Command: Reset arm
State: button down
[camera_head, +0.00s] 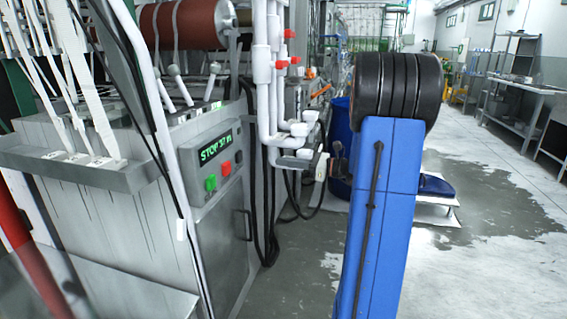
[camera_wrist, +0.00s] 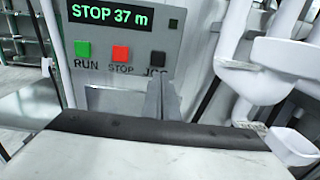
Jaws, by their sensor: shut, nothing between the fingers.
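My gripper (camera_wrist: 162,98) shows in the wrist view as two grey fingers, closed together and empty. They point toward the control panel (camera_wrist: 130,62), just below the black JOG button (camera_wrist: 157,58); I cannot tell whether they touch anything. Left of it are the red STOP button (camera_wrist: 120,53) and the green RUN button (camera_wrist: 83,49). The green display (camera_wrist: 110,15) reads "STOP 37 m". In the head view my blue arm stands upright right of centre, and the panel (camera_head: 213,160) shows to its left. I cannot clearly make out the gripper there.
The grey machine (camera_head: 130,220) with white webbing strands (camera_head: 85,95) fills the left. White pipes (camera_head: 262,90) with red valves stand between it and my arm. A blue barrel (camera_head: 338,120) is behind my arm. The wet floor (camera_head: 480,215) at right is open, with metal tables (camera_head: 520,88) beyond.

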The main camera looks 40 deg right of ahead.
dwell(0.3)
jog(key=s+a+f+n+g, duration=0.1)
jog(key=s+a+n+g, duration=0.25)
jog(key=a, duration=0.45)
jog(key=s+a+f+n+g+h, duration=0.1)
jog(key=s+a+n+g, duration=0.3)
jog(key=a, duration=0.5)
jog(key=s+a+f+n+g, duration=0.2)
jog(key=s+a+n, duration=0.35)
jog(key=a, duration=0.25)
jog(key=s+f+n+h, duration=0.2)
jog(key=s+n+h, duration=0.3)
jog(key=s+n, duration=0.2)
jog(key=s+f+n+h, duration=0.2)
jog(key=s+n+h, duration=0.3)
jog(key=s+n, duration=0.3)
jog(key=s, duration=0.4)
jog(key=shift+s+a+f, duration=0.2)
jog(key=shift+s, duration=0.05)
jog(key=shift+d, duration=0.1)
